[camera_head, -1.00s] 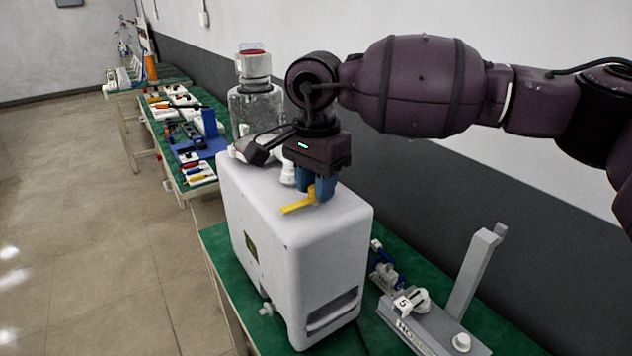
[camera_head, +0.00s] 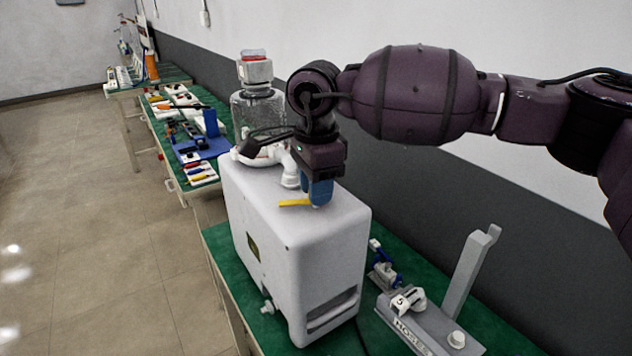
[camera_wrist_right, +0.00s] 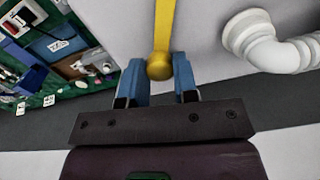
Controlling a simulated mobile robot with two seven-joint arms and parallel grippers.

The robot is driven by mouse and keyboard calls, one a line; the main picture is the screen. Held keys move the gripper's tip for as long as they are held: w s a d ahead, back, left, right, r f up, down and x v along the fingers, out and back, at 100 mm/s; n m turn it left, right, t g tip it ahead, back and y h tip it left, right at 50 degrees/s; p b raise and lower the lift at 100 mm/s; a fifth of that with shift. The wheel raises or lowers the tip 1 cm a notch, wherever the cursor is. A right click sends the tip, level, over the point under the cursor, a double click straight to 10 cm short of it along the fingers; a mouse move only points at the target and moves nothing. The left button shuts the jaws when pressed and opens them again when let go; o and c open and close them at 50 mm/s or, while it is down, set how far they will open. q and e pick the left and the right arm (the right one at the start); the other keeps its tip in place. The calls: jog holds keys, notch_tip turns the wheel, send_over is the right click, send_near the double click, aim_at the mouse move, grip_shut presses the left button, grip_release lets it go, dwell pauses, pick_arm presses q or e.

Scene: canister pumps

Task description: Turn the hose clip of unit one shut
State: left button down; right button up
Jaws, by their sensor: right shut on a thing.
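The yellow hose clip (camera_head: 295,202) is on top of the white canister unit (camera_head: 300,245). Its lever points left in the head view. My right gripper (camera_head: 319,196), with blue fingers, points down over the canister top and is shut on the clip's round end. In the right wrist view, the yellow clip (camera_wrist_right: 163,35) runs up and away from between the blue fingers (camera_wrist_right: 162,78). The fingers partly hide the clip's round end in the head view. My left gripper is not in view.
A white elbow pipe (camera_wrist_right: 265,42) rises from the canister top, close beside the clip. A clear jar (camera_head: 258,105) with a red-topped cap stands behind. A grey hose stand (camera_head: 425,320) is on the green bench at right. Tools lie on the benches behind.

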jog(key=shift+r+m, duration=0.15)
jog(key=shift+m, duration=0.85)
jog(key=m+p, duration=0.1)
jog(key=m, duration=0.2)
jog(key=shift+m+p, duration=0.3)
jog(key=m+p, duration=0.1)
jog(key=m, duration=0.2)
jog(key=shift+m, duration=0.3)
jog(key=m, duration=0.2)
jog(key=shift+m, duration=0.3)
pick_arm(q)
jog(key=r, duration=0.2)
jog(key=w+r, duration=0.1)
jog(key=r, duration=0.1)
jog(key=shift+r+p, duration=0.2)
jog(key=shift+p, duration=0.1)
pick_arm(e)
jog(key=shift+m, duration=0.6)
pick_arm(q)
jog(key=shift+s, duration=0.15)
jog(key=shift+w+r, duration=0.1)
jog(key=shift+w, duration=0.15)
pick_arm(e)
jog(key=o, duration=0.9)
